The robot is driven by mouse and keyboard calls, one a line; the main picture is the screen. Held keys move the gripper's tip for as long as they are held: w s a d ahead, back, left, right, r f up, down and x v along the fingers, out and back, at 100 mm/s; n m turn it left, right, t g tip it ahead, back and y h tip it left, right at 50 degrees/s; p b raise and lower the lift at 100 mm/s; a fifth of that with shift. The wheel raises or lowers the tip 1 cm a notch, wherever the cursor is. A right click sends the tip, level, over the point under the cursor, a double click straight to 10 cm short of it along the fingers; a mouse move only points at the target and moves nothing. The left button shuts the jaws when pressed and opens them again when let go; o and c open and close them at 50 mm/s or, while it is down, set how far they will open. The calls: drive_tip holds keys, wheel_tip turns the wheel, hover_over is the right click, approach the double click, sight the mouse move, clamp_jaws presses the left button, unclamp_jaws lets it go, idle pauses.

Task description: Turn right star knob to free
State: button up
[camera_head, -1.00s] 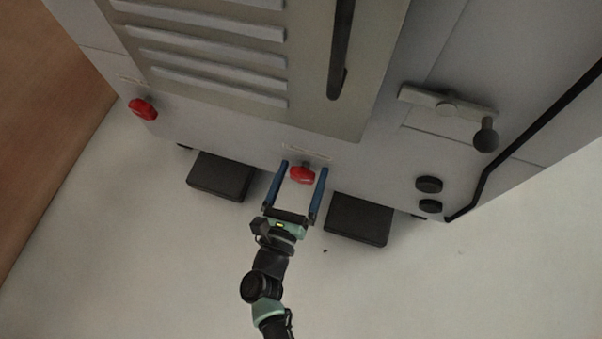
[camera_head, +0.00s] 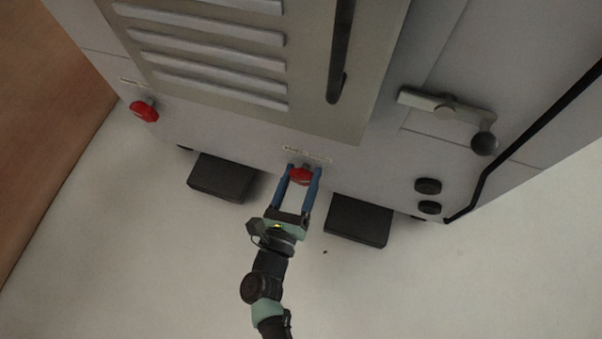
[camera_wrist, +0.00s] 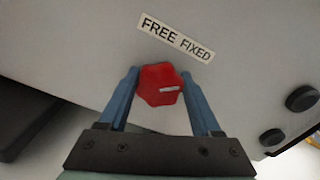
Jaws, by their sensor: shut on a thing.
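The right star knob (camera_head: 301,176) is red and sits low on the front of the grey cabinet. It also shows in the wrist view (camera_wrist: 160,85), with a pale pointer mark on its face aimed to the right. A label (camera_wrist: 175,39) above it reads FREE on the left and FIXED on the right. My gripper (camera_head: 302,172) has its two blue fingers on either side of the knob, shut on it. In the wrist view, the fingers (camera_wrist: 162,84) flank the red knob.
A second red knob (camera_head: 144,111) is at the cabinet's lower left. A lever handle (camera_head: 447,112) and two black buttons (camera_head: 428,186) are at the right. Dark feet (camera_head: 221,177) stand under the cabinet on a pale, mostly clear floor.

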drive_tip(key=n+p, duration=0.2)
drive_tip(key=n, duration=0.4)
drive_tip(key=n+p, duration=0.1)
drive_tip(key=n, duration=0.4)
drive_tip(key=shift+a+f+n, duration=0.1)
drive_tip(key=shift+n, duration=0.3)
drive_tip(key=n+p, duration=0.1)
drive_tip(key=n, duration=0.4)
drive_tip(key=shift+f+p, duration=0.1)
drive_tip(key=shift+p, duration=0.2)
drive_tip(key=n, duration=0.5)
drive_tip(key=shift+f+n+p, duration=0.15)
drive_tip(key=shift+n+p, duration=0.2)
drive_tip(key=shift+n, duration=0.05)
drive_tip(key=o, duration=1.4)
drive_tip(key=shift+c, duration=0.2)
drive_tip(key=shift+s, duration=0.15)
